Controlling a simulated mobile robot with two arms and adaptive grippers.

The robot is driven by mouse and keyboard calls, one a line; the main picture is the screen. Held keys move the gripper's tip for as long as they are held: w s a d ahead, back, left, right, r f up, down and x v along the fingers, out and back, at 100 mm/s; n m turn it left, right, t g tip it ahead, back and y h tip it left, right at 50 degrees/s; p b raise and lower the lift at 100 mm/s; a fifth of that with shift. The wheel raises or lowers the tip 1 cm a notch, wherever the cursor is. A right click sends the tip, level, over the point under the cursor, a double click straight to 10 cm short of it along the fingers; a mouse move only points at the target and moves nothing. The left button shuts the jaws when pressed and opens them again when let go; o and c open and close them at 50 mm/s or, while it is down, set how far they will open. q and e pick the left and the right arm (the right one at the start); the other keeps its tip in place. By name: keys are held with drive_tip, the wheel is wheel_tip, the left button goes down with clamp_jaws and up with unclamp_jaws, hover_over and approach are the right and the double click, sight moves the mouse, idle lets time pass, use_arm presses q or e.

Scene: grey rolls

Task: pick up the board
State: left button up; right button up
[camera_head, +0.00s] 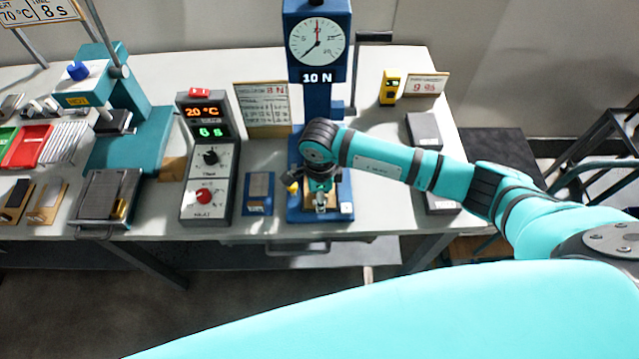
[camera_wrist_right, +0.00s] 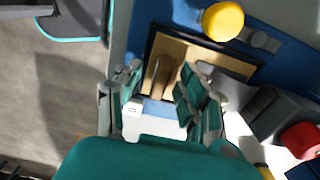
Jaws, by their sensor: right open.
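A tan board (camera_wrist_right: 176,50) with a brown strip along it lies in a dark-edged recess of the blue press base in the right wrist view. In the head view only a bit of the board (camera_head: 318,203) shows beneath my gripper. My right gripper (camera_wrist_right: 160,85) is open, with its fingers pointing down over the near part of the board. I cannot tell whether the fingers touch it. My right gripper (camera_head: 321,194) hides most of the board in the head view. My left gripper is not in view.
The blue press column with its dial gauge (camera_head: 318,42) stands behind my gripper. A yellow knob (camera_wrist_right: 222,21) is close to the board. A control box (camera_head: 209,160) and a small blue block (camera_head: 259,192) are to the left. Grey blocks (camera_head: 424,130) lie to the right.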

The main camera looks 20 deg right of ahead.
drive_tip(key=shift+f, duration=0.2)
clamp_jaws()
drive_tip(key=shift+r, duration=0.1)
